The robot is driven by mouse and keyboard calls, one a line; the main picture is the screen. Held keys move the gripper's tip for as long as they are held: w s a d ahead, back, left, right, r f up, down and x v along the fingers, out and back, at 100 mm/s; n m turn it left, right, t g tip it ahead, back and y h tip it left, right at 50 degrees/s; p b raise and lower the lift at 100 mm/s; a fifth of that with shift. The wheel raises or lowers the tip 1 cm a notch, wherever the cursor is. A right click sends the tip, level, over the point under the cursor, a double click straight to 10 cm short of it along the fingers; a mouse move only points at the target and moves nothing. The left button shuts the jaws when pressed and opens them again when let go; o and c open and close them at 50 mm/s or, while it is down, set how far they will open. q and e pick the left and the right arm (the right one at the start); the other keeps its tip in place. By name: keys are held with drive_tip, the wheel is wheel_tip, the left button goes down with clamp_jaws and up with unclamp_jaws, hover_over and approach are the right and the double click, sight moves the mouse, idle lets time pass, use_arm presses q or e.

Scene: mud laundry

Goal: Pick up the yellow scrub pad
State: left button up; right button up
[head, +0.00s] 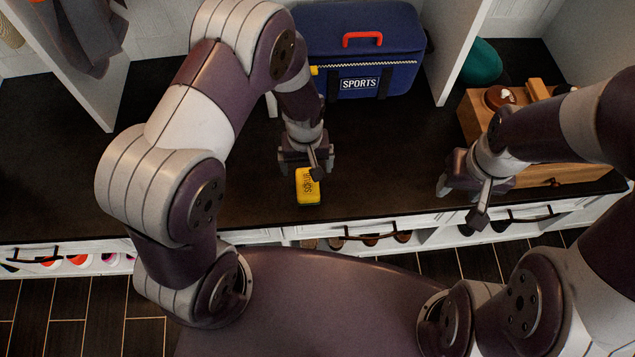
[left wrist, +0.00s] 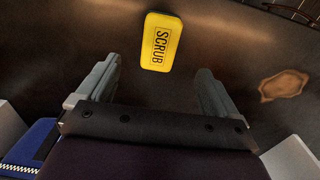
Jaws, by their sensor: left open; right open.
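The yellow scrub pad (head: 308,190), with "SCRUB" in dark letters, lies flat on the dark bench top near its front edge. My left gripper (head: 303,167) is just behind it in the head view and partly covers its far end. In the left wrist view the pad (left wrist: 161,42) shows whole, ahead of the fingertips and roughly centred between the two spread fingers of the left gripper (left wrist: 155,75). The left gripper is open and empty. My right gripper (head: 463,198) is open and empty, over the bench's front edge to the right.
A blue sports bag (head: 400,55) stands behind the pad against the back. A wooden box (head: 545,165) with items on top sits at the right, close to my right arm. White dividers bound the compartment. The bench (head: 230,195) left of the pad is clear.

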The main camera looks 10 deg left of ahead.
sight(307, 183)
use_arm(q)
drive_tip(key=f+b, duration=0.1)
drive_tip(key=f, duration=0.4)
drive_tip(key=f+b, duration=0.1)
drive_tip(key=f, duration=0.4)
drive_tip(key=shift+w+a+f+b, duration=0.1)
drive_tip(key=shift+w+f+b, duration=0.1)
drive_tip(key=shift+f+b, duration=0.15)
drive_tip(key=shift+r, duration=0.1)
drive_tip(key=c, duration=1)
